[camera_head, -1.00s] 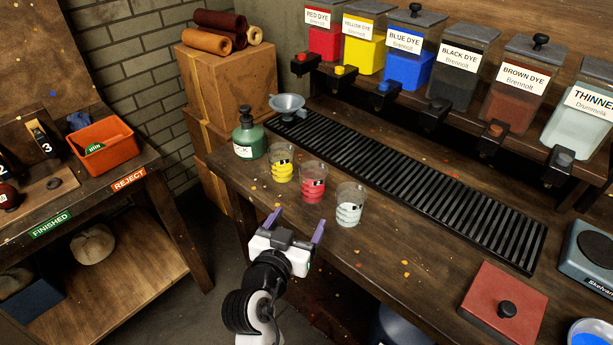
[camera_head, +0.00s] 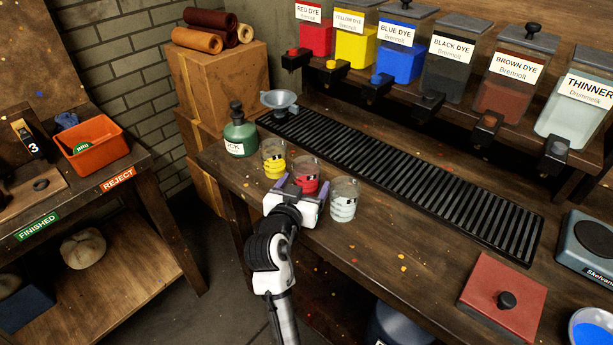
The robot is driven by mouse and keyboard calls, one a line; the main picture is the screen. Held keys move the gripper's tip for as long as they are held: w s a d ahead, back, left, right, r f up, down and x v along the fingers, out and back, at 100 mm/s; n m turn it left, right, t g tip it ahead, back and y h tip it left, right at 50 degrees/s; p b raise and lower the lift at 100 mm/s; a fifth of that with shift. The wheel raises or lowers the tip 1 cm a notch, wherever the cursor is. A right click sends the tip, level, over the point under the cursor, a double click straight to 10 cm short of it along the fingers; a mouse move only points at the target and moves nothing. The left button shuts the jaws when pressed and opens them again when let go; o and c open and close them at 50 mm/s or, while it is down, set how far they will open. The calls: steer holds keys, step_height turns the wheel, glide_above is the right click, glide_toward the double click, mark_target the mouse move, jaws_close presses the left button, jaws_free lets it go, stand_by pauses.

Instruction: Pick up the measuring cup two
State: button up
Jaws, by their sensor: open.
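Three clear measuring cups stand in a row near the front left of the workbench. The left cup (camera_head: 274,160) holds yellow liquid, the middle cup (camera_head: 308,172) red liquid, and the right cup (camera_head: 344,200) looks clear or whitish. Numbers on the cups are too small to read. My gripper (camera_head: 299,184) is open, with its purple fingers pointing at the middle cup, one to each side of its lower part as seen here. My gripper hides some of that cup's base. I cannot tell whether the fingers touch it.
A green bottle (camera_head: 240,136) and a grey funnel (camera_head: 280,101) stand left of and behind the cups. A black slatted grate (camera_head: 400,185) runs behind them under the dye dispensers. The bench between is clear.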

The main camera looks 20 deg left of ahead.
steer(key=shift+w+f, duration=0.15)
steer(key=shift+w, duration=0.8)
steer(key=c, duration=1)
steer(key=shift+c, duration=0.5)
